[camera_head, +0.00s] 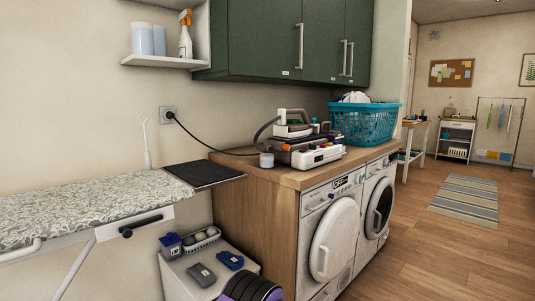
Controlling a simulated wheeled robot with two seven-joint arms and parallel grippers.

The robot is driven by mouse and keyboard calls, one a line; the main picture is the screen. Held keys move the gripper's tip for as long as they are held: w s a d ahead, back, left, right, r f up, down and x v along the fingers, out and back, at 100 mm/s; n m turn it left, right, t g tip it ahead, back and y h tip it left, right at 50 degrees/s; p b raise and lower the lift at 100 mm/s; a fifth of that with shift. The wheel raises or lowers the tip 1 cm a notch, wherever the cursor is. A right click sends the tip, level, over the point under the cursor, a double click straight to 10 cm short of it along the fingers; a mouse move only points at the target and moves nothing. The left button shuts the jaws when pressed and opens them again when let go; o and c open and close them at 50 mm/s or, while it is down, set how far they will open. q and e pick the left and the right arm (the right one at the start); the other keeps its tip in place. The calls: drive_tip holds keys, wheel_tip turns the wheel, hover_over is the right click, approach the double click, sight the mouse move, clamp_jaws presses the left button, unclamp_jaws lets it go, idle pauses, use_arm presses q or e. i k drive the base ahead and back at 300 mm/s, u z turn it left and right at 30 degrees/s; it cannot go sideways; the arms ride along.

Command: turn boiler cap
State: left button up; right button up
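A steam iron (293,124) rests on a boiler base (304,145) on the wooden counter above the two washing machines. A grey hose arches at its left. A small pale cylinder with a grey top (267,159) stands on the counter at the left front of the base. A white and red unit with small knobs (318,156) shows at the front of the base. I cannot tell which of these small parts is the boiler cap. Neither of my grippers is in view.
A teal laundry basket (366,125) stands to the right on the counter (235,166). A black cord runs from the wall socket (168,115) to the iron station. A patterned ironing board (85,205) is at left. Open wooden floor (440,255) lies at right.

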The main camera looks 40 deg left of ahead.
sight(286, 147)
drive_tip(key=u, duration=1.3)
